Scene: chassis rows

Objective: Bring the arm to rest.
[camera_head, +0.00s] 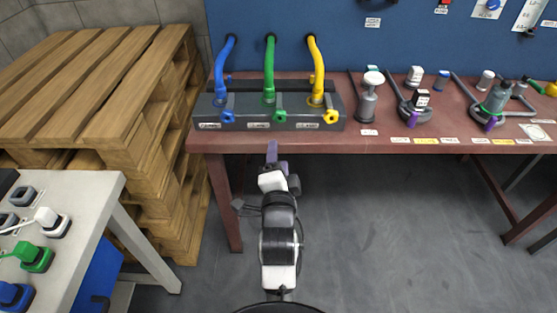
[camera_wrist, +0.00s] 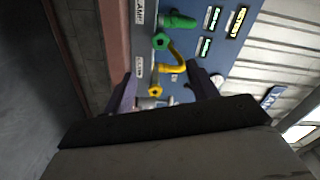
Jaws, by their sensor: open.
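My arm stands in the middle of the head view, over the floor in front of the red-brown bench (camera_head: 235,146). My gripper (camera_head: 272,148) is at the bench's front edge, just below the dark hose block (camera_head: 215,112). In the wrist view my gripper (camera_wrist: 160,90) shows two fingers apart with nothing between them that I can tell is held. Beyond the fingers I see a yellow hose (camera_wrist: 178,68) and a green hose (camera_wrist: 178,20). The gripper appears apart from the hoses.
Blue (camera_head: 221,70), green (camera_head: 269,70) and yellow (camera_head: 315,70) hoses rise from the block. Several tools stand farther right, including a grey canister (camera_head: 367,105). Wooden pallets (camera_head: 90,85) and a light table (camera_head: 85,195) are at left. The floor (camera_head: 370,235) at right is clear.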

